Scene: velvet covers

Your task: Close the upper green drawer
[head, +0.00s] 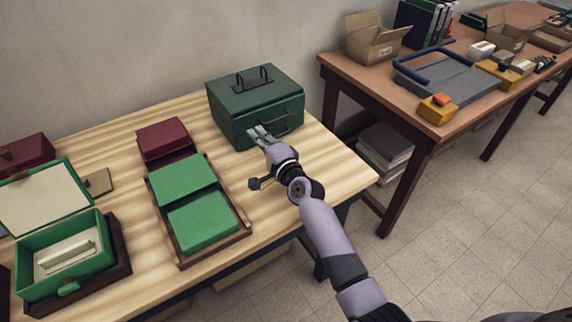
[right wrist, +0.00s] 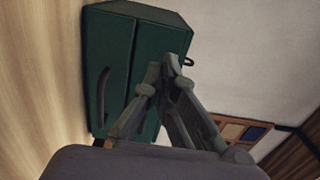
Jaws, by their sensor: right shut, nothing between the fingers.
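A dark green box-shaped drawer unit (head: 238,92) stands at the back right of the light wooden table, with a carrying handle on its lid. A curved pull (head: 281,124) shows on its front. In the right wrist view the drawer unit (right wrist: 145,38) appears sideways, with a seam between two front sections and a curved pull (right wrist: 103,95) on one. My right gripper (head: 258,133) is shut and empty, at the left part of the unit's front; I cannot tell whether it touches. Its fingers (right wrist: 160,80) hide part of the front. How far the upper drawer stands out is unclear. My left gripper is out of view.
An open green box (head: 62,275) and a wooden tray (head: 184,262) with green velvet covers lie left of my arm. A dark red box (head: 163,135) stands behind the tray.

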